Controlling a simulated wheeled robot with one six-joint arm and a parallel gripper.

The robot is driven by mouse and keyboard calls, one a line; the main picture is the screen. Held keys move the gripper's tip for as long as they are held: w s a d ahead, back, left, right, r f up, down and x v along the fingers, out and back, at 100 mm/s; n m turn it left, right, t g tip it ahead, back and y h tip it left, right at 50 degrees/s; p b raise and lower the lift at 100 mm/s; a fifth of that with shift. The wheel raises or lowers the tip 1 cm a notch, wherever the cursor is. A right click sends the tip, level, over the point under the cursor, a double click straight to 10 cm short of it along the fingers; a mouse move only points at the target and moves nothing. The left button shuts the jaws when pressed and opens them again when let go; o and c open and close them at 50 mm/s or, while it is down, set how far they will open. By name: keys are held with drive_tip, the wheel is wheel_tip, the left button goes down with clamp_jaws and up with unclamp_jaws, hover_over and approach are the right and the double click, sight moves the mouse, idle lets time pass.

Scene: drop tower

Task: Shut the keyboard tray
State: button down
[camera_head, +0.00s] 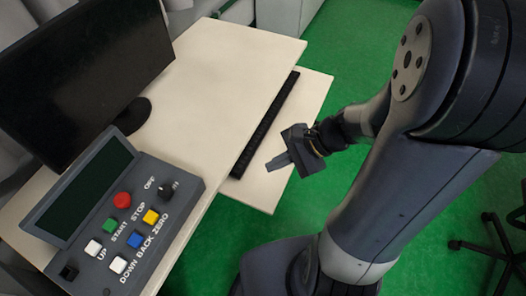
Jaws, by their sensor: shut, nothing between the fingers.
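The keyboard tray (311,101) is a pale board that sticks out from under the right edge of the desk (225,85). A black keyboard (266,124) lies on it along the desk edge, partly hidden under the desktop. My gripper (276,164) is shut and empty. It is over the near part of the tray, to the right of the keyboard, with its fingers pointing left toward the desk. I cannot tell whether it touches the tray.
A grey control box (122,225) with coloured buttons and a screen stands on the desk's near left part. A black monitor (80,75) stands behind it. Green floor (375,40) is open beyond the tray. A black chair base (490,240) is at the lower right.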

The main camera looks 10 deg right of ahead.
drive_tip(key=w+d+f+m+t+y+b, duration=0.1)
drive_tip(key=w+d+f+m+t+b, duration=0.15)
drive_tip(key=f, duration=0.25)
drive_tip(key=w+d+f+m+t+y+b, duration=0.1)
drive_tip(key=w+d+f+m+b, duration=0.2)
drive_tip(key=f+m+b, duration=0.15)
drive_tip(key=m+t+y+b, duration=0.1)
drive_tip(key=m+t+b, duration=0.3)
drive_tip(key=m, duration=0.1)
approach(255, 151)
drive_tip(key=shift+g, duration=0.35)
drive_tip(key=b+x, duration=0.1)
drive_tip(key=x, duration=0.4)
drive_tip(key=shift+w, duration=0.25)
drive_tip(key=shift+w+a, duration=0.35)
drive_tip(key=shift+a, duration=0.15)
